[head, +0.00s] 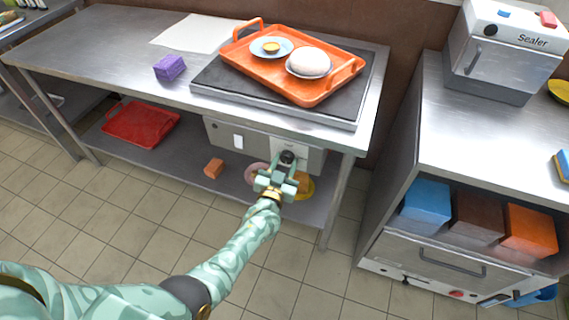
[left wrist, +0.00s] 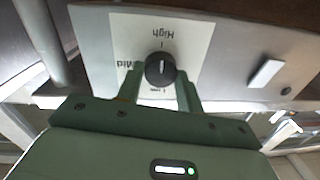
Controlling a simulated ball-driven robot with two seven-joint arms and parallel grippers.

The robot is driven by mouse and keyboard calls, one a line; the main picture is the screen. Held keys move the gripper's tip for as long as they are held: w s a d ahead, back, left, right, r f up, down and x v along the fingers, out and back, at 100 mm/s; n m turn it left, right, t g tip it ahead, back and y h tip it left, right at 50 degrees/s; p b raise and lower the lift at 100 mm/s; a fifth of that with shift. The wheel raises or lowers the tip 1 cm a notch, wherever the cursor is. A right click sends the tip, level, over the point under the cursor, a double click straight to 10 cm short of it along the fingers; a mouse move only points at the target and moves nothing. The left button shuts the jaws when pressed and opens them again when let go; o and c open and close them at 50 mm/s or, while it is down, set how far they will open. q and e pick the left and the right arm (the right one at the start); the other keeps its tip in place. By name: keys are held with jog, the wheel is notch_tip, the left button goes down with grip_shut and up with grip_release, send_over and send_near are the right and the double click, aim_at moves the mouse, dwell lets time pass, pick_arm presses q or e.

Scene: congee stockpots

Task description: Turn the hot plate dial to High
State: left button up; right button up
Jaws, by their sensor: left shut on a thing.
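The hot plate dial (left wrist: 160,69) is a round black knob on a white label plate, on the front panel (head: 238,138) under the steel table. In the left wrist view the label appears upside down, with High above the dial, Mid at its left and Low below. The dial's white line (left wrist: 162,66) stands upright in that view, in line with the High mark. My left gripper (head: 287,167) reaches the panel from the front. In the left wrist view its two fingers (left wrist: 160,91) are shut on the dial, one on each side. My right gripper is out of view.
Above the dial, the dark hot plate (head: 215,83) carries an orange tray (head: 322,92) with a bowl (head: 308,64) and a saucer (head: 285,49). A purple block (head: 170,67) sits on the table. A white switch (left wrist: 265,73) is beside the dial. A counter (head: 470,110) stands at the right.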

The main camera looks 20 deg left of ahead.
pick_arm(q)
jog(key=shift+f+m, duration=0.15)
jog(key=shift+m, duration=0.35)
jog(key=o, duration=1)
jog(key=shift+s, duration=0.1)
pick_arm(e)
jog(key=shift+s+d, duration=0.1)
